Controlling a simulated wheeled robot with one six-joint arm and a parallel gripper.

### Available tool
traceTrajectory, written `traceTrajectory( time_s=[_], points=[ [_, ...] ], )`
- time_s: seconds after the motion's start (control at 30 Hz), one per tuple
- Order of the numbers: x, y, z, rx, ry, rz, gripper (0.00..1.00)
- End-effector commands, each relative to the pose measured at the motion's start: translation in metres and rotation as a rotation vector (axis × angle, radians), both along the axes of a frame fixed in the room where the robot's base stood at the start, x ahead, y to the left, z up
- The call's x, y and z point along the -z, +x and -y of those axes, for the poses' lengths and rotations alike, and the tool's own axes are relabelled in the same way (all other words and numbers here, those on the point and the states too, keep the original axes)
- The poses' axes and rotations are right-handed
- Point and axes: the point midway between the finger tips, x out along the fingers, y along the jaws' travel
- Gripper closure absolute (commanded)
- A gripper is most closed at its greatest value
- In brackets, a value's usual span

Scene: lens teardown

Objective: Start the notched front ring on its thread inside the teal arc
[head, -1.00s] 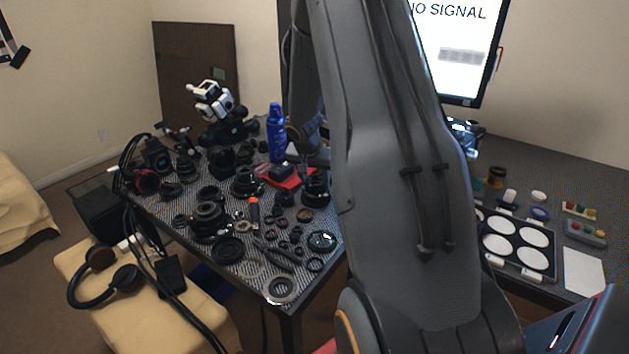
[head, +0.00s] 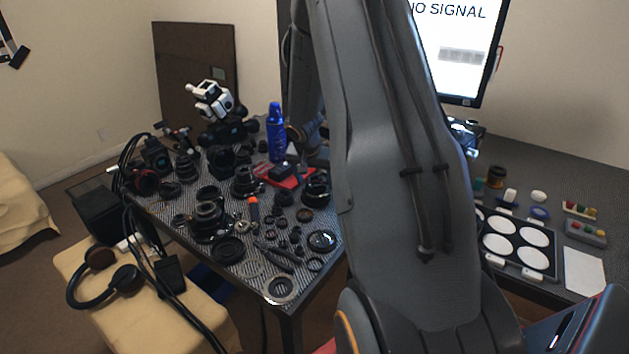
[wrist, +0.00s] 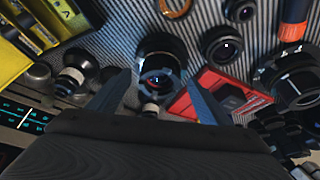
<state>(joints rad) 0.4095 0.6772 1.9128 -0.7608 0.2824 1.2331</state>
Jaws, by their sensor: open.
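My gripper (wrist: 158,77) is open in the wrist view, one finger on each side of a dark lens barrel (wrist: 160,46). The barrel's round opening shows small coloured glints inside. The fingers look apart from it, and I cannot tell how far above it they are. Nothing shows held between the fingers. I cannot make out for certain the notched front ring or the teal arc. In the head view my arm hides most of the gripper. A dark barrel (head: 316,189) stands near the table's right edge beside my arm.
A red tray (head: 298,183) with a dark block lies beside the barrel; the tray also shows in the wrist view (wrist: 182,104). A yellow bin (wrist: 14,62) is at upper left of the wrist view. Lens parts crowd the table.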

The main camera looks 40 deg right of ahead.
Motion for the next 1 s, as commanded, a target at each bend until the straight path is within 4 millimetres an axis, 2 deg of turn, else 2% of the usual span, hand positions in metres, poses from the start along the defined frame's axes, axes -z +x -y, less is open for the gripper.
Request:
traceTrajectory(
  time_s=[0.17,0.4,0.6,0.9,1.0],
  points=[
    [-0.011,-0.002,-0.004,0.000,-0.002,0.001,0.28],
    [-0.045,-0.010,-0.015,0.001,-0.001,0.002,0.28],
    [-0.066,-0.016,-0.022,0.000,-0.001,0.002,0.28],
    [-0.072,-0.019,-0.025,-0.003,0.000,-0.002,0.28],
    [-0.075,-0.024,-0.040,-0.038,0.005,-0.017,0.28]
  ],
)
